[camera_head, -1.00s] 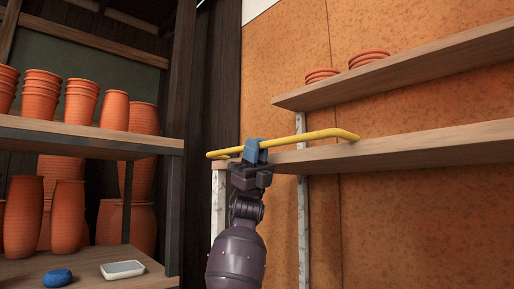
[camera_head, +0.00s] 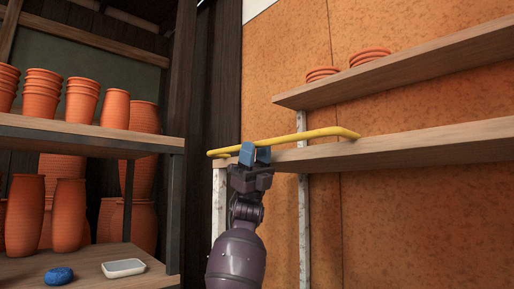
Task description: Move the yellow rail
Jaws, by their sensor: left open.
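The yellow rail (camera_head: 310,134) is a thin bar with bent ends. I cannot tell whether a finger touches the rail. My right gripper is not in view.
An upper shelf (camera_head: 400,73) holds small orange saucers (camera_head: 370,57). The left rack (camera_head: 90,138) holds several clay pots (camera_head: 115,109). A blue round object (camera_head: 59,276) and a white dish (camera_head: 123,268) lie on its lower board. Bare orange wall (camera_head: 400,220) shows below the middle shelf.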

